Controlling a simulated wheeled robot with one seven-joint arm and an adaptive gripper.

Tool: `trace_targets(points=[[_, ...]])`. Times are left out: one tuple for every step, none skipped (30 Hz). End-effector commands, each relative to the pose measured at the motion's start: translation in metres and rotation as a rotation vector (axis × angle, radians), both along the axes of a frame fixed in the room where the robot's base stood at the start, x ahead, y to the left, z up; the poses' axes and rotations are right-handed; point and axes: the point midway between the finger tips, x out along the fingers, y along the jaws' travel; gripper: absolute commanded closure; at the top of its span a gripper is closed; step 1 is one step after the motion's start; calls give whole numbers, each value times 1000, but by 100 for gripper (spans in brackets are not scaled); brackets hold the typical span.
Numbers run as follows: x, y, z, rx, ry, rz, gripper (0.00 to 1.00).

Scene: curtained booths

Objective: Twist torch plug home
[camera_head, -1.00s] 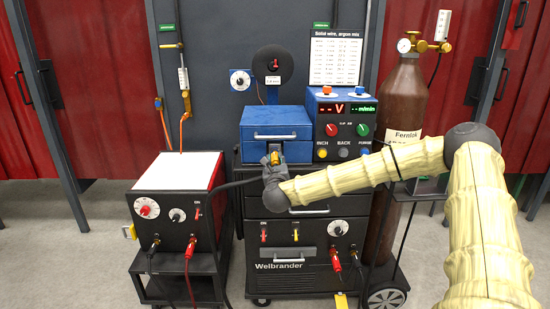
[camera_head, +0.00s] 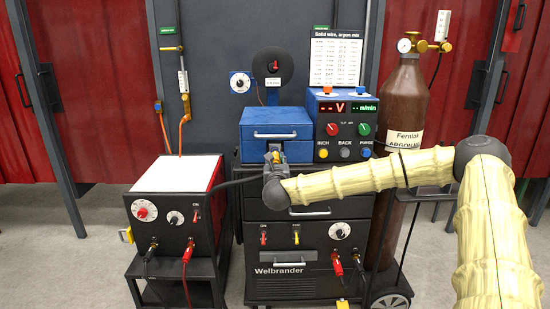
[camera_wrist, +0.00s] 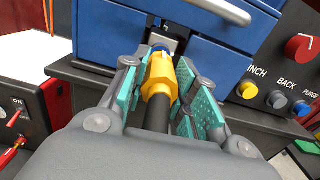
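The torch plug (camera_wrist: 160,75) is a yellow-orange fitting with a hexagonal body on a black cable. In the wrist view it lies between the teal pads of my gripper (camera_wrist: 162,88), which press close on both sides. Its far end meets a blue ring at the socket plate (camera_wrist: 168,37) on the front of the blue wire feeder (camera_wrist: 125,28). How deep it sits is hidden. In the head view my gripper (camera_head: 274,158) is just below the feeder's drawer, with a bit of yellow showing.
The control panel (camera_head: 345,128) with knobs and buttons stands right of the feeder. A brown gas cylinder (camera_head: 400,100) is further right. A red and black power unit (camera_head: 170,212) stands at left. The black cabinet (camera_head: 300,283) is below my arm.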

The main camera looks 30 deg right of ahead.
Motion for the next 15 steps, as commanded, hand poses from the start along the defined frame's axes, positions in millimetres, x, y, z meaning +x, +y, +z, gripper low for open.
trace_targets(points=[[1,0,3,-2,-3,-1,62],[1,0,3,-2,-2,-1,56],[0,0,2,-2,-1,-1,49],[0,0,2,-3,-1,-1,48],[0,0,2,-3,-1,-1,48],[0,0,2,-2,0,-1,48],[0,0,1,-2,0,-1,48],[0,0,1,-2,0,-1,48],[0,0,1,-3,1,-1,48],[0,0,1,-3,2,-1,48],[0,-1,0,-3,2,-1,48],[-1,0,0,-2,2,-1,48],[-1,0,0,-2,2,-1,48],[-2,0,0,-2,2,-1,48],[-3,2,0,-2,2,0,48]])
